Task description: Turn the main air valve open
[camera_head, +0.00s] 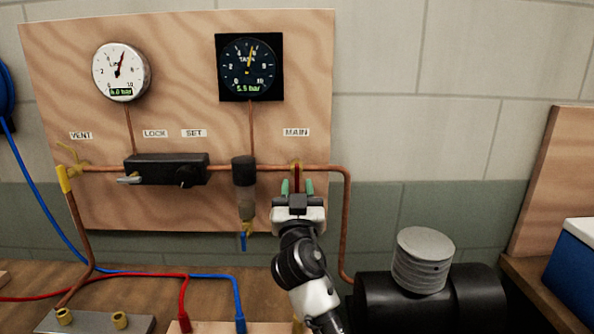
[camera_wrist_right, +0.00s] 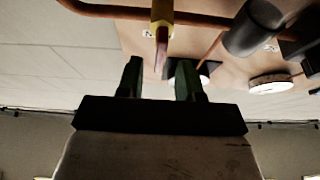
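The main valve (camera_head: 296,168) sits on the copper pipe below the MAIN label (camera_head: 296,132), at the right side of the wooden panel. The wrist view shows its brass body (camera_wrist_right: 162,13) and a narrow reddish handle (camera_wrist_right: 161,48) pointing toward my gripper. My right gripper (camera_head: 297,187) is just below and in front of the valve, with its two green fingers apart. In the wrist view the right gripper (camera_wrist_right: 160,78) is open, and the handle lines up with the gap between its fingertips. I cannot tell whether they touch. My left gripper is not in view.
A white LINE gauge (camera_head: 121,72) and a black TANK gauge (camera_head: 249,68) hang on the panel (camera_head: 180,60). A black regulator (camera_head: 170,169) and a filter bowl (camera_head: 244,190) are left of the valve. A black tank (camera_head: 400,303) with a grey disc stack (camera_head: 423,260) stands lower right.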

